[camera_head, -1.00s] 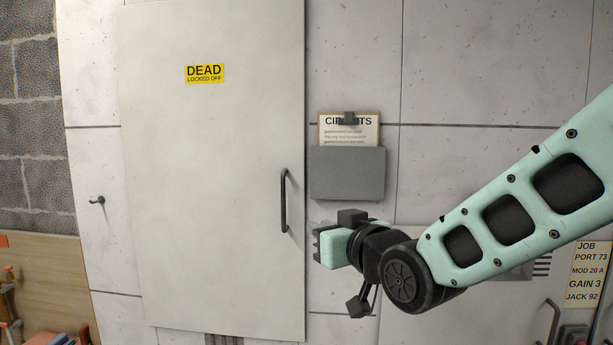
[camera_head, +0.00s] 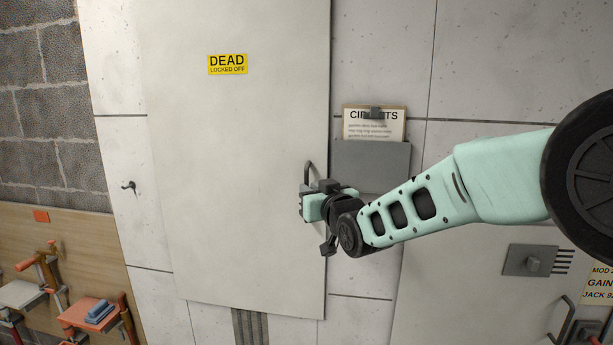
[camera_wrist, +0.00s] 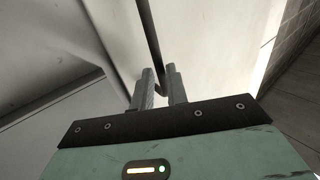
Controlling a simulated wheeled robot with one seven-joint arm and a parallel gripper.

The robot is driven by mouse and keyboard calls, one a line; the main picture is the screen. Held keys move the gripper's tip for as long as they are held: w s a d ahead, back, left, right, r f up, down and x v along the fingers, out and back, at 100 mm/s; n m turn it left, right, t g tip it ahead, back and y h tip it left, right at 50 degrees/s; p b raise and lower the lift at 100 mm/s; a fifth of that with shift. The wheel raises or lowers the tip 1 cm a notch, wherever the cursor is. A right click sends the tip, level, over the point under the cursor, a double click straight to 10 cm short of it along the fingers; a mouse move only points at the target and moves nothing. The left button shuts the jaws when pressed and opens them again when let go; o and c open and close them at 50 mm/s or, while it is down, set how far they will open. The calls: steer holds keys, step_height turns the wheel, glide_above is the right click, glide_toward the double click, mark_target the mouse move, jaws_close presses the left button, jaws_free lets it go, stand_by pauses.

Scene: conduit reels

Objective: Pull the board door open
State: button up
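The board door (camera_head: 235,170) is a tall pale panel with a yellow "DEAD LOCKED OFF" label (camera_head: 227,65). It looks closed in the head view. Its dark bar handle (camera_head: 308,172) is near the right edge; its lower part is hidden behind my gripper. My gripper (camera_head: 302,205) is at the handle's lower part. In the wrist view, the handle (camera_wrist: 149,32) runs down between the two fingers of my gripper (camera_wrist: 160,78). The gap between the fingers is narrow, and I cannot tell whether they press on the bar.
A grey holder (camera_head: 370,165) with a clipboard (camera_head: 374,124) hangs right of the door. A small hook (camera_head: 129,186) is on the wall at the left. A grey switch plate (camera_head: 530,261) is at the lower right.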

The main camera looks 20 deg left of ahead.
steer(key=shift+p+x, duration=0.55)
steer(key=shift+x, duration=1.05)
jaws_close()
steer(key=shift+s, duration=0.2)
